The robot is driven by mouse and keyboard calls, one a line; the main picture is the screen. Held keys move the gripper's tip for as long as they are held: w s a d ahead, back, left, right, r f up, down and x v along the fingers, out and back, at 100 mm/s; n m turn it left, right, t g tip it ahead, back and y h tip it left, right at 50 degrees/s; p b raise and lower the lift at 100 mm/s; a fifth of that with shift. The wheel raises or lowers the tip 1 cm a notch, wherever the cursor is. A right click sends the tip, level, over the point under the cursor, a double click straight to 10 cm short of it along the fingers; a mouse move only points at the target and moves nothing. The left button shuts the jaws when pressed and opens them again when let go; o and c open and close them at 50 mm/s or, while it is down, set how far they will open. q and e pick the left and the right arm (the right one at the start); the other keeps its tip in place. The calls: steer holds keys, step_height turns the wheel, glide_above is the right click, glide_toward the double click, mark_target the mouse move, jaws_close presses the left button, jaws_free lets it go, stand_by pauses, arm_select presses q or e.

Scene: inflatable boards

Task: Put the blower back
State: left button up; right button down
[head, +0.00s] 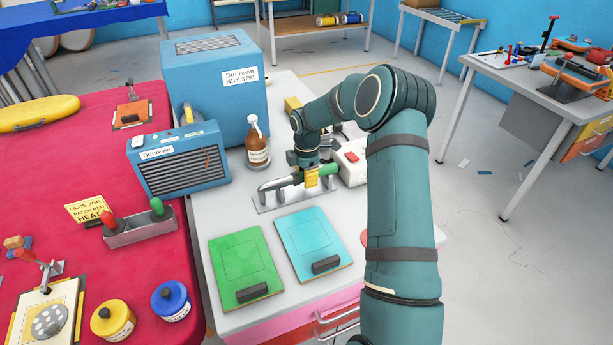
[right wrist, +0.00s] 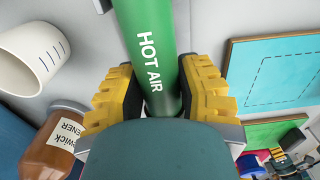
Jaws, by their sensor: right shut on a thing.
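The blower (head: 272,185) is a hot-air tool with a silver nozzle and a green body. In the right wrist view its green barrel (right wrist: 146,30) reads "HOT AIR". My right gripper (head: 312,180) is shut on the green body, and its yellow fingers sit on both sides of the barrel in the right wrist view (right wrist: 162,95). The blower lies roughly level above a grey metal stand (head: 292,207) on the light worktop. I cannot tell whether it touches the stand. My left gripper is not in view.
A brown bottle (head: 257,150) stands left behind the blower, and a white box with a red button (head: 352,160) is right behind it. A green board (head: 243,263) and a turquoise board (head: 312,240) lie in front. A blue machine (head: 213,85) stands at the back left.

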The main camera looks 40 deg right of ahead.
stand_by(0.3)
jaws_free()
stand_by(0.3)
steer(key=shift+r+p, duration=2.15)
steer(key=shift+r, duration=0.85)
